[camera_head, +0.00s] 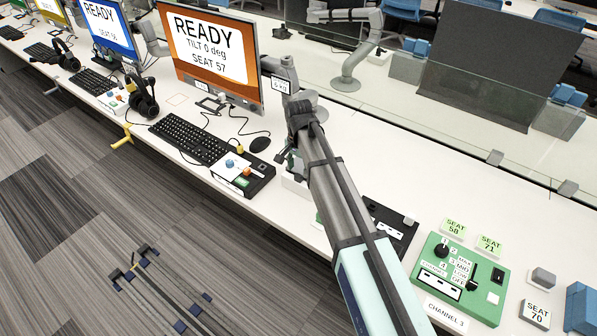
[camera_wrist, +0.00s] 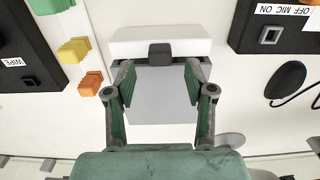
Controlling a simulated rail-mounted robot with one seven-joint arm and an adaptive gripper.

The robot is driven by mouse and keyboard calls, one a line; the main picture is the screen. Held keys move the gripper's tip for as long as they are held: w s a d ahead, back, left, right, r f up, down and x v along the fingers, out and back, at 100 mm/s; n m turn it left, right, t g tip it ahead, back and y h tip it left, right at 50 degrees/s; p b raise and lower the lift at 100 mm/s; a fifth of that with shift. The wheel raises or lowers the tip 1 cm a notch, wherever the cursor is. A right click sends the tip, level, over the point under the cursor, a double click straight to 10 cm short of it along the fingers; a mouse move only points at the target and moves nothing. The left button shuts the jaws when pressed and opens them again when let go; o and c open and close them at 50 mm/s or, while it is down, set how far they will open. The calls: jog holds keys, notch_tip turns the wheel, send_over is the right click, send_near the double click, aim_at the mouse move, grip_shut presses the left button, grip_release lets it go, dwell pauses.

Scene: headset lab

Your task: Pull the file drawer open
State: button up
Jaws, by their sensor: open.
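A small white unit (camera_wrist: 130,44) with a dark handle block (camera_wrist: 160,53) and a flat grey panel (camera_wrist: 160,100) lies ahead of my gripper in the wrist view; it looks like the file drawer. Its white side (camera_head: 292,184) shows in the head view on the desk, partly hidden by my arm. My gripper (camera_wrist: 160,75) is open, with its two green-padded fingers apart over the grey panel. The dark handle lies between the fingertip lines, slightly beyond them. Nothing is held. I cannot tell whether the fingers touch the unit. In the head view my gripper (camera_head: 296,150) is mostly hidden.
A black control box (camera_head: 240,175) and keyboard (camera_head: 189,138) stand left of the unit. A green channel box (camera_head: 459,277) and seat tags (camera_head: 488,244) lie right. A monitor (camera_head: 211,50) stands behind. A glass divider runs along the back.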

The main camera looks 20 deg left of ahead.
aim_at(299, 175)
jog(key=shift+f, duration=1.55)
